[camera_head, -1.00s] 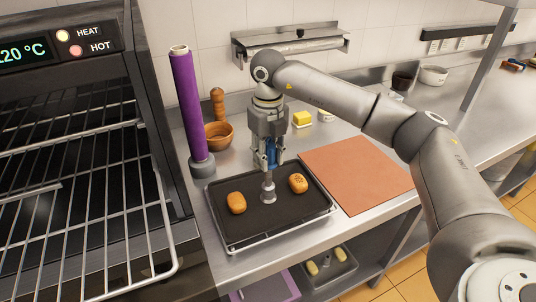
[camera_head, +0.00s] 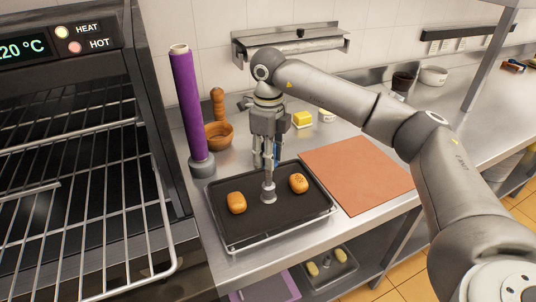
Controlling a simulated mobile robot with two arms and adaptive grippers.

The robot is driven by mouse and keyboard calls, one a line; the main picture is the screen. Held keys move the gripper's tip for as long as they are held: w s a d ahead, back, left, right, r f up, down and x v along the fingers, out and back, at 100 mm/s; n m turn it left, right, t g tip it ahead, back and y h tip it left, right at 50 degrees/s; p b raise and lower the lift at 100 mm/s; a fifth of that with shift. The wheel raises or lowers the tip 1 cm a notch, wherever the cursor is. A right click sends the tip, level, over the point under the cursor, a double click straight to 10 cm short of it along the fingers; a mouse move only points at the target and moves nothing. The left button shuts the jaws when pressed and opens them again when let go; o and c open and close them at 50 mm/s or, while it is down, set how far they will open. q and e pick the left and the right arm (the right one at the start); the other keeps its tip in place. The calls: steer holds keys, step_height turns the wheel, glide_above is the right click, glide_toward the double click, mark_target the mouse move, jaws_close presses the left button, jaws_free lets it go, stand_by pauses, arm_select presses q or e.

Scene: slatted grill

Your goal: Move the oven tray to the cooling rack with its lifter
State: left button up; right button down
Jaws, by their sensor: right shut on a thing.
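The dark oven tray (camera_head: 245,222) lies on the counter with two brown buns on it, a plain one (camera_head: 237,203) at left and a speckled one (camera_head: 298,183) at right. A bright metal rim (camera_head: 285,236) shows along its lower edge; I cannot tell if this is the cooling rack. My right gripper (camera_head: 266,163) is above the tray, shut on the lifter. The lifter's round silver foot (camera_head: 269,197) meets the tray surface between the buns, as far as I can see. A little blue shows behind the fingers. My left gripper is not in view.
The open oven with wire shelves (camera_head: 90,230) stands at left. A purple roll on a stand (camera_head: 187,100) and a wooden bowl (camera_head: 218,136) are behind the tray. A flat terracotta-coloured board (camera_head: 357,172) lies to its right. A lower shelf holds another small tray (camera_head: 333,268).

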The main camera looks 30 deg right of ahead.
steer(key=shift+s+f+n, duration=0.15)
steer(key=shift+f+n, duration=0.05)
steer(key=shift+n, duration=0.2)
steer(key=shift+n, duration=1.6)
steer(key=shift+n, duration=1.2)
steer(key=shift+n+b, duration=0.3)
steer(key=shift+n, duration=0.1)
steer(key=shift+n, duration=1.6)
steer(key=shift+d, duration=0.1)
